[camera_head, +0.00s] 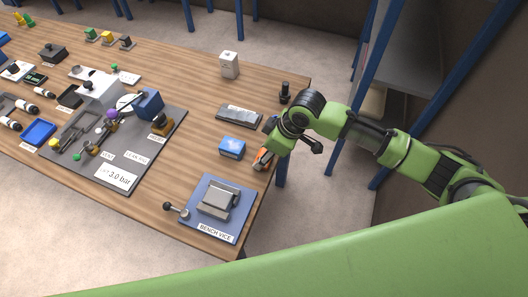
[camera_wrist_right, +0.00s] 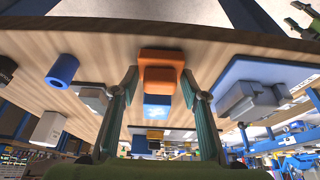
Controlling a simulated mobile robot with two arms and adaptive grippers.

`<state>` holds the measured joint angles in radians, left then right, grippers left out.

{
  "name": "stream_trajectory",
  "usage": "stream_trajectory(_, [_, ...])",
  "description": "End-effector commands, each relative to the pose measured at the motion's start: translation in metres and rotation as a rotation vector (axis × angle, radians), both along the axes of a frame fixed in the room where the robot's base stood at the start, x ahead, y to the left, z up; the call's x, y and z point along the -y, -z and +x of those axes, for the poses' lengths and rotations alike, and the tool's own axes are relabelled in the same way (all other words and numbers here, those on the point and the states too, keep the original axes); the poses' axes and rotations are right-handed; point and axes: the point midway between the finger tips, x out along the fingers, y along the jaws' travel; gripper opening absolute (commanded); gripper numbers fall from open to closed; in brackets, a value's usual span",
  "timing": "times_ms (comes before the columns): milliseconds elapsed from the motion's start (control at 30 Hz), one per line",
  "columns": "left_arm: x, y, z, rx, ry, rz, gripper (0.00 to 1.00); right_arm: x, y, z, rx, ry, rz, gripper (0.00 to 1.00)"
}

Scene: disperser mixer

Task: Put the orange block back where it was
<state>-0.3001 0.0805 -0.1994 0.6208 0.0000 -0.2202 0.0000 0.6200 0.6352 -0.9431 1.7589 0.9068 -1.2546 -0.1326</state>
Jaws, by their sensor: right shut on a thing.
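The orange block (camera_head: 262,157) is at the right edge of the wooden table, just right of a blue block (camera_head: 232,147). My right gripper (camera_head: 266,155) reaches in from the right and is shut on it. In the right wrist view, the orange block (camera_wrist_right: 161,74) sits between the two fingers of my right gripper (camera_wrist_right: 160,84), with the blue block (camera_wrist_right: 157,106) showing just beyond it. I cannot tell whether the orange block touches the table.
The bench vice (camera_head: 216,202) on its blue plate lies toward the front. A grey flat block (camera_head: 240,115), a black upright piece (camera_head: 285,92) and a white box (camera_head: 229,65) stand farther back. The mixer's grey base plate (camera_head: 140,165) is to the left, with bare wood between.

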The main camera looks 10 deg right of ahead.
Motion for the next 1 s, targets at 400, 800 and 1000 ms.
stream_trajectory(400, [0.0, 0.0, 0.0, 0.0, -0.001, 0.0, 0.4, 0.0, 0.002, 0.0, 0.0, 0.0, 0.0, 0.58])
stream_trajectory(800, [0.0, 0.007, 0.0, 0.0, 0.0, 0.0, 0.4, 0.013, -0.036, -0.007, 0.004, 0.0, 0.0, 0.58])
stream_trajectory(1000, [0.0, 0.012, 0.0, 0.0, 0.0, 0.0, 0.4, 0.027, -0.076, -0.016, 0.005, 0.001, -0.001, 0.58])
